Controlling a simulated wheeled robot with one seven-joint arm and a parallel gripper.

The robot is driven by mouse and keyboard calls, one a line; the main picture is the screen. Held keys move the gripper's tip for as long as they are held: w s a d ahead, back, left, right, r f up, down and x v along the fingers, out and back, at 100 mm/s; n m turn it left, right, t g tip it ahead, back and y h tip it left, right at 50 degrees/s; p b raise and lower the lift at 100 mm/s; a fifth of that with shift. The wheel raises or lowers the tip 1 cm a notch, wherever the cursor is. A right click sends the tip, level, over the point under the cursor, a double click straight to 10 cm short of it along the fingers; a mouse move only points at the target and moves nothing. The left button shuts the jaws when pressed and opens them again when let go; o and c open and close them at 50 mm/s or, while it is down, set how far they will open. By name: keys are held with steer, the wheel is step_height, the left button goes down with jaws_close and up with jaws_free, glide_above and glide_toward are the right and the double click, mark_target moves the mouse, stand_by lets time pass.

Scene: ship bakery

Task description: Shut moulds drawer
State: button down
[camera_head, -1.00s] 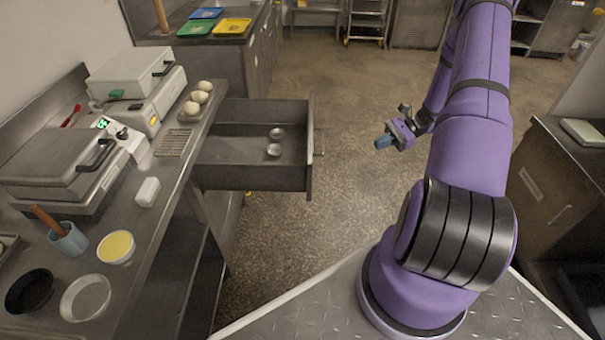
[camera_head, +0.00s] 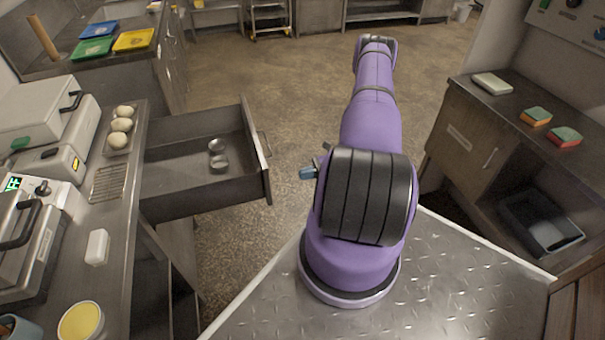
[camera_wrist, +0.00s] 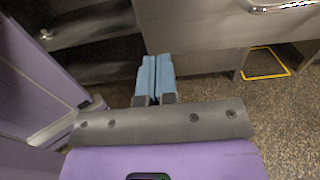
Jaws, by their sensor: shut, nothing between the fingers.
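The moulds drawer (camera_head: 204,205) stands pulled well out of the left counter in the head view, with two small round metal moulds (camera_head: 218,154) inside. Its bar handle (camera_head: 264,147) is on the front face, towards my arm. In the wrist view a metal front (camera_wrist: 200,22) with a bar handle (camera_wrist: 285,6) shows at the top. My gripper (camera_head: 308,173) is to the right of the drawer front, apart from it, and partly hidden behind my arm. In the wrist view its blue fingers (camera_wrist: 155,75) are together with nothing between them.
A cabinet (camera_head: 465,140) stands at the right. Floor (camera_head: 300,90) is open beyond the drawer.

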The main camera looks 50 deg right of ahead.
mark_target(151, 210)
steer(key=x, duration=1)
steer(key=shift+w+a, duration=0.3)
steer(key=x, duration=4.1)
steer(key=shift+w+a, duration=0.1)
steer(key=shift+w, duration=0.1)
steer(key=shift+w+a, duration=0.15)
steer(key=shift+a, duration=0.15)
steer(key=shift+a+r, duration=0.1)
steer(key=shift+r, duration=0.05)
